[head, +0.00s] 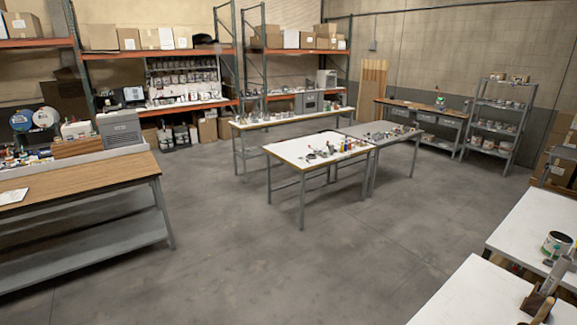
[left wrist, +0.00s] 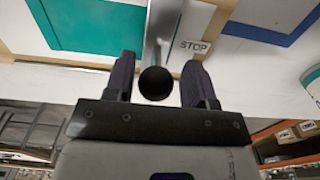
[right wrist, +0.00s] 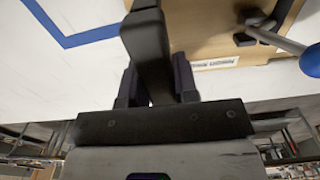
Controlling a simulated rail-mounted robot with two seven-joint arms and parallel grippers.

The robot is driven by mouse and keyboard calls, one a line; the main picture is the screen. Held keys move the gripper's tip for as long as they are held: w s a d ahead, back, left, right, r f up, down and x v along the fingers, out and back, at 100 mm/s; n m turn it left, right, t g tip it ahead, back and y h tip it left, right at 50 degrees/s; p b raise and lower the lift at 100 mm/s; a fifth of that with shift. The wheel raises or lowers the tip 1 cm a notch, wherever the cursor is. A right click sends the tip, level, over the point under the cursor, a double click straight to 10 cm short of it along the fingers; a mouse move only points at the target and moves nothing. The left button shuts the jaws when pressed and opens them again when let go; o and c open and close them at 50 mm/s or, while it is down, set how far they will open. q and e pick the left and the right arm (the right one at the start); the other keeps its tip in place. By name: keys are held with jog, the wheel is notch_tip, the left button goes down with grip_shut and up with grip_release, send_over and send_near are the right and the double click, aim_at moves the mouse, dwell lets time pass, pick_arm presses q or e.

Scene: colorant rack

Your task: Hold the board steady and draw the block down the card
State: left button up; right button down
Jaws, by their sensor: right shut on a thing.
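In the left wrist view my left gripper (left wrist: 158,85) is open. Its dark fingers stand on either side of a black ball knob (left wrist: 155,83), with small gaps visible. The knob is on the end of a pale metal bar (left wrist: 160,35). In the right wrist view my right gripper (right wrist: 155,88) is shut on a dark grey block-like piece (right wrist: 148,45). A tan wooden board (right wrist: 200,35) lies beyond it, with a printed label strip (right wrist: 215,63). I cannot clearly identify the card. Neither gripper shows in the head view.
A metal lever with a blue knob (right wrist: 311,61) is near the wooden board. A "STOP" label (left wrist: 194,47) lies beside the metal bar. In the head view, an open can (head: 556,244) stands on a white table (head: 530,222) at right. The middle floor is clear.

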pick_arm(q)
jog(key=shift+o, duration=1)
jog(key=shift+d, duration=0.1)
jog(key=shift+r, duration=0.2)
notch_tip(320, 180, up, 12)
jog(key=shift+f, duration=0.15)
pick_arm(e)
jog(key=shift+a, duration=0.1)
jog(key=c, duration=0.8)
grip_release()
